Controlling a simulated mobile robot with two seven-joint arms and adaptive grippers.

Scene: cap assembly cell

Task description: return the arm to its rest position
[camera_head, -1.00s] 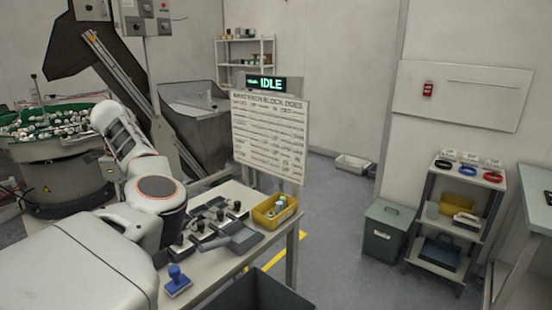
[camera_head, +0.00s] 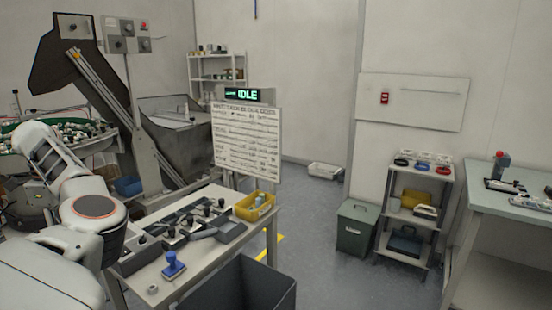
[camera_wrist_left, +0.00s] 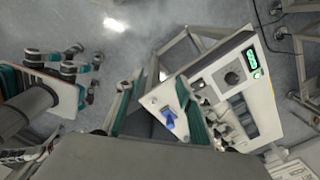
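My left arm (camera_head: 92,208) comes in from the lower left in the head view, beside the work table (camera_head: 205,262). Its forearm points up and left toward the green-rimmed bowl, and its gripper cannot be made out there. In the left wrist view, the two fingers of my left gripper (camera_wrist_left: 155,100) stand apart, with teal inner faces. Nothing shows held between them. The table with a blue-handled stamp (camera_wrist_left: 168,117) lies well beyond them. My right arm and gripper are not in view.
The table carries the blue stamp (camera_head: 173,265), black-knobbed fixtures and a yellow bin (camera_head: 254,206). A dark open crate (camera_head: 240,290) stands in front. The parts bowl (camera_head: 90,143) is at left. A shelf rack (camera_head: 405,235) and side bench (camera_head: 500,200) stand right.

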